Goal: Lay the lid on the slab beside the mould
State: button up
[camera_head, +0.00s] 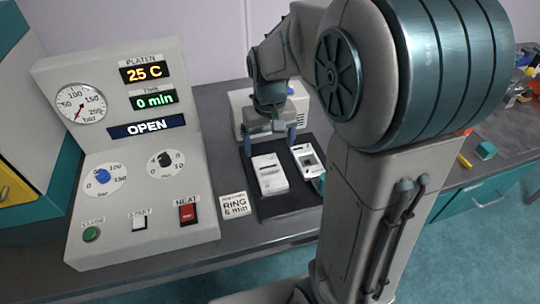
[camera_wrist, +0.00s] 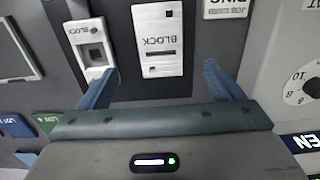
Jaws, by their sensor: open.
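A dark slab (camera_head: 282,207) lies on the bench in the head view. On it lies a white labelled plate, which looks like the lid (camera_head: 269,175). To its right is a smaller white piece with a dark square recess, which looks like the mould (camera_head: 307,160). The two are apart. In the wrist view the plate (camera_wrist: 158,40) reads "BLOCK" and has a dark slot; the recessed piece (camera_wrist: 95,52) stands left of it. My gripper (camera_head: 270,143) is open and empty, just behind the plate, its fingers (camera_wrist: 160,88) spread wider than it.
A control panel (camera_head: 140,160) with gauge, dials and buttons stands at the left, its display reading OPEN. A "RING 6 min" card (camera_head: 235,205) lies between panel and slab. A white box (camera_head: 240,105) is behind. Loose coloured items, including a teal block (camera_head: 486,150), lie at the far right.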

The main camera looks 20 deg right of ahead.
jog(key=s+r+t, duration=0.3)
jog(key=s, duration=1.1)
jog(key=shift+r, duration=0.35)
jog(key=shift+d, duration=0.1)
dwell(0.5)
